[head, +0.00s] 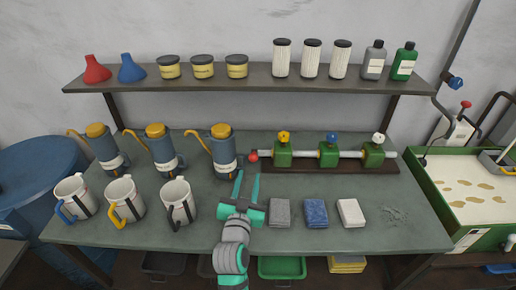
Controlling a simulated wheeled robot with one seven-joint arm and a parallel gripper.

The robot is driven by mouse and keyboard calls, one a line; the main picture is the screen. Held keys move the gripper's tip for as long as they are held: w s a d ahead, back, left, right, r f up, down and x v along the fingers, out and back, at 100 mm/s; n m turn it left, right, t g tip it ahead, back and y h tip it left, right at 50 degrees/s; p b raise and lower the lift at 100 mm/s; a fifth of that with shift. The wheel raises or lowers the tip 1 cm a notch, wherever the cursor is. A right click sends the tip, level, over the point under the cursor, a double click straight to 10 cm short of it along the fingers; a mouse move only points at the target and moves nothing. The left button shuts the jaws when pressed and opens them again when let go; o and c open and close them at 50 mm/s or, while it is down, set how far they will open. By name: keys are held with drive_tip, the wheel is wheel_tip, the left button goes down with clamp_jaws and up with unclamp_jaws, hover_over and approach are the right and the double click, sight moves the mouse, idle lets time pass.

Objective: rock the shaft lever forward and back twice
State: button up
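A horizontal silver shaft (305,153) runs through green blocks on a dark base at the back right of the bench. A red ball knob (253,155) sits at its left end. The blocks carry a yellow knob (284,136), a blue knob (332,138) and a white knob (379,138). A separate red-topped lever (465,104) stands by the tank at far right; I cannot tell which part is the shaft lever. My gripper (247,186) is open and empty, its fingers apart, over the bench in front of the red ball knob and not touching it.
Three blue oil cans (162,150) and three white mugs (122,199) stand left of my gripper. Grey (280,213), blue (316,214) and white (350,213) cloths lie to its right. A shelf (200,84) with jars, filters and bottles hangs above. Bare bench lies between cloths and shaft.

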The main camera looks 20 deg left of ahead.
sight(254, 157)
drive_tip(key=w, duration=0.3)
drive_tip(key=w+a, duration=0.1)
drive_tip(key=w, duration=0.3)
drive_tip(key=w+a, duration=0.1)
drive_tip(key=w, duration=0.3)
drive_tip(key=shift+w, duration=0.1)
